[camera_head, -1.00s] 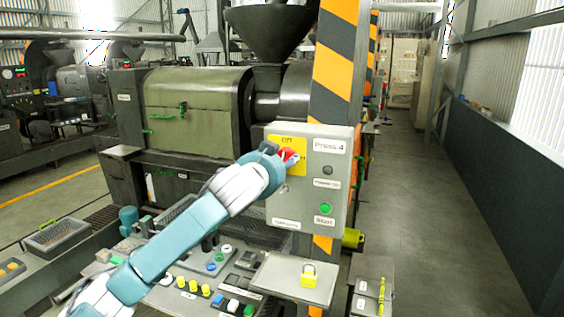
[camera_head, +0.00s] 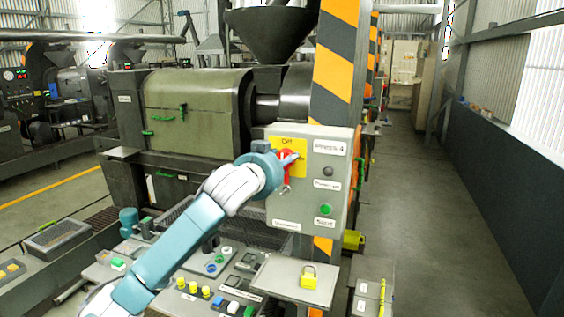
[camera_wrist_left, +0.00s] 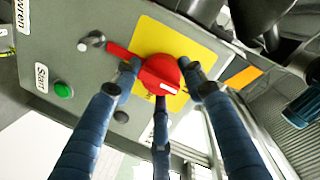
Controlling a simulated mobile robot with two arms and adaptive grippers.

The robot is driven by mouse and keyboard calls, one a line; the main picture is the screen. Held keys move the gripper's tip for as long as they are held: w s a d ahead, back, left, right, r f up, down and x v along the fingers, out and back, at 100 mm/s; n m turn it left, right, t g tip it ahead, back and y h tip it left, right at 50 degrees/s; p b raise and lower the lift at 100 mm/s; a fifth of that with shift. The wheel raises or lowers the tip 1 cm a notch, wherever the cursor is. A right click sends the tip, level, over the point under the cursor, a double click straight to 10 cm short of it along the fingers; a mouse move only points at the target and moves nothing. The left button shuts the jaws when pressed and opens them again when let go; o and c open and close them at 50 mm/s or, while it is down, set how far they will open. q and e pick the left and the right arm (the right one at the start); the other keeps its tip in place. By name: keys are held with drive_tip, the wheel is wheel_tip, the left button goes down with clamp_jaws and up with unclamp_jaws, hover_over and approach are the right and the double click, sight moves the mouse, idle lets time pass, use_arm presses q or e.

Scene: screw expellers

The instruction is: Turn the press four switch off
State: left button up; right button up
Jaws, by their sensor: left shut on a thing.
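The press four switch is a red rotary knob (camera_head: 285,156) on a yellow plate (camera_head: 298,170), with "Off" printed at the top. The plate is on the front of a grey box (camera_head: 331,225) labelled "Press 4" (camera_head: 330,147). A red handle part (camera_head: 286,188) sticks out below my gripper. In the left wrist view the red knob (camera_wrist_left: 158,72) sits between dark blue fingers, and its red arm reaches to the upper left. My left gripper (camera_head: 285,162) is shut on the knob and hides part of it. My right gripper is not in view.
A green Start button (camera_head: 326,209) and a dark lamp (camera_head: 328,171) are on the same box. A small shelf with a yellow padlock (camera_head: 308,277) is below. A striped post (camera_head: 333,60) stands behind the box. The aisle at right is clear.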

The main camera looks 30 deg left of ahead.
use_arm(q)
drive_tip(key=o, duration=1.1)
drive_tip(key=shift+a+r, duration=0.1)
drive_tip(key=shift+r, duration=0.25)
drive_tip(key=shift+f, duration=0.15)
drive_tip(key=v, duration=1.2)
